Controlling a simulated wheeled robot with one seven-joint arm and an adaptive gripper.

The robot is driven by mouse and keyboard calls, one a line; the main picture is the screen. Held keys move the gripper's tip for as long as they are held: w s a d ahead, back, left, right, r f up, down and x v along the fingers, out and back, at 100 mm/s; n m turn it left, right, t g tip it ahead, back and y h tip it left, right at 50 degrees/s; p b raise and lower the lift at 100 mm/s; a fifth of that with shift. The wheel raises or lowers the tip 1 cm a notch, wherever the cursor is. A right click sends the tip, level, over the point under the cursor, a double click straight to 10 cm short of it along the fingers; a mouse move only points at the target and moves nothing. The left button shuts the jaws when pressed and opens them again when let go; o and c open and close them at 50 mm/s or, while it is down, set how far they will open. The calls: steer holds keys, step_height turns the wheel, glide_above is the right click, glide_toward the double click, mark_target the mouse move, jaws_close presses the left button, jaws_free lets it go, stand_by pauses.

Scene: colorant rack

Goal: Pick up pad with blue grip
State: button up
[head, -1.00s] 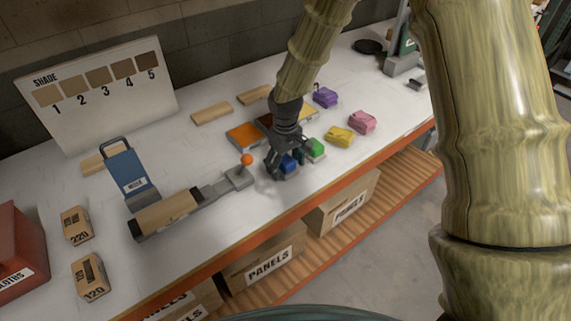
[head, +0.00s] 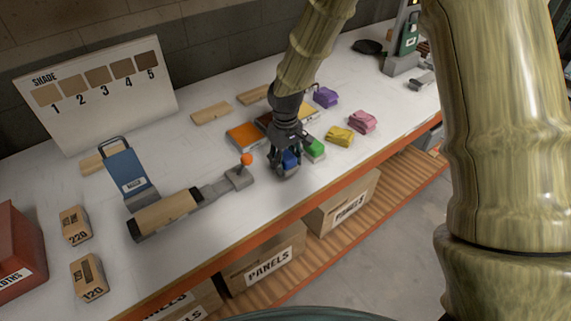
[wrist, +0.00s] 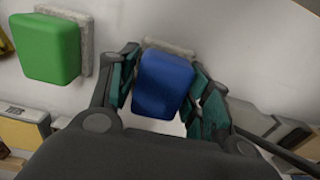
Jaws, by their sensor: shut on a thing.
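The pad with the blue grip (head: 290,160) is on the white table near its front edge, and my gripper (head: 286,158) is over it. In the wrist view the blue grip (wrist: 164,84) sits between the two teal-lined fingers of my gripper (wrist: 165,92), which are closed on its sides. A strip of the pale pad base shows beyond the grip. My gripper hides part of the pad in the head view, and I cannot tell whether the pad is clear of the table.
A pad with a green grip (head: 314,148) stands just right of the blue one. An orange-knobbed lever (head: 246,160) is close on the left. The table's orange front edge (head: 330,172) is near.

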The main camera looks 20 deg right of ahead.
steer(key=shift+r+b, duration=0.35)
steer(key=shift+r, duration=0.6)
steer(key=s+d+r+b, duration=0.1)
steer(key=s+d+b, duration=0.1)
steer(key=s, duration=0.5)
steer(key=s+d+b, duration=0.2)
steer(key=s+d, duration=0.1)
steer(key=s, duration=0.5)
steer(key=shift+d+r, duration=0.35)
steer(key=shift+d, duration=0.05)
steer(key=shift+o, duration=1)
steer(key=shift+f, duration=0.1)
steer(key=shift+c, duration=0.6)
